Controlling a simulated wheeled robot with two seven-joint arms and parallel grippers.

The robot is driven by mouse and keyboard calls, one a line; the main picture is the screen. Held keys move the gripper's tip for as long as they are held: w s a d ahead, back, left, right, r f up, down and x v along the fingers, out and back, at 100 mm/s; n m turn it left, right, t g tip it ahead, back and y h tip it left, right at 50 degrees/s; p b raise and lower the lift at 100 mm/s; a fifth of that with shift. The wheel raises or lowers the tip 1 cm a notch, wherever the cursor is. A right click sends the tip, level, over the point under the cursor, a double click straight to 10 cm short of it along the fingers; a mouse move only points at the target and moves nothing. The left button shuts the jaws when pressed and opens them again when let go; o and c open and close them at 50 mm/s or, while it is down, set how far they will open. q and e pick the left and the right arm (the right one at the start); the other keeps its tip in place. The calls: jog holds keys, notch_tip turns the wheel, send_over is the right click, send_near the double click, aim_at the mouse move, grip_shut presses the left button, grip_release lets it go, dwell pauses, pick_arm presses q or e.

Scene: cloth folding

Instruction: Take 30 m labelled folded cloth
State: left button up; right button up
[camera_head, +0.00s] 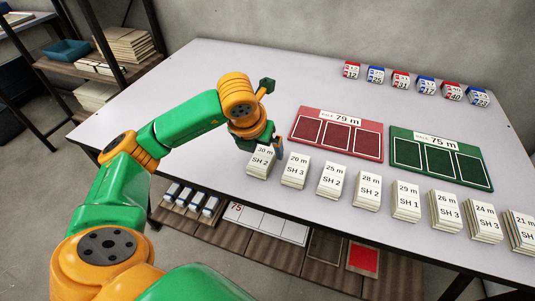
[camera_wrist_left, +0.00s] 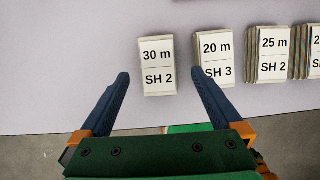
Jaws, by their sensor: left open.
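The folded cloth labelled "30 m SH 2" (camera_head: 260,161) lies at the left end of a row of folded cloths on the table. In the left wrist view the 30 m cloth (camera_wrist_left: 158,66) lies flat just beyond the fingertips, between their lines. My left gripper (camera_head: 277,146) is above the front edge of the table, close to that cloth and partly covering it in the head view. In the left wrist view my left gripper (camera_wrist_left: 160,78) is open and empty, and its right finger overlaps the edge of the 20 m cloth (camera_wrist_left: 217,60). My right gripper is not in view.
More labelled cloths stand to the right, starting with the 20 m cloth (camera_head: 294,171) and the 25 m cloth (camera_head: 331,180). A red mat (camera_head: 338,113) and a green mat (camera_head: 440,138) lie behind them. Small coloured blocks (camera_head: 401,80) line the back edge. The table's left part (camera_head: 190,85) is clear.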

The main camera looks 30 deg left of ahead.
aim_at(263, 157)
pick_arm(q)
jog(key=x, duration=0.4)
jog(key=shift+s+a+f, duration=0.1)
jog(key=shift+a+f, duration=0.1)
jog(key=shift+a, duration=0.05)
pick_arm(e)
jog(key=shift+s+a, duration=0.1)
jog(key=shift+s, duration=0.15)
pick_arm(q)
jog(key=shift+d+f+b, duration=0.1)
jog(key=shift+f+b, duration=0.1)
jog(key=shift+b, duration=0.2)
pick_arm(e)
jog(key=shift+w+f, duration=0.1)
jog(key=shift+f, duration=0.25)
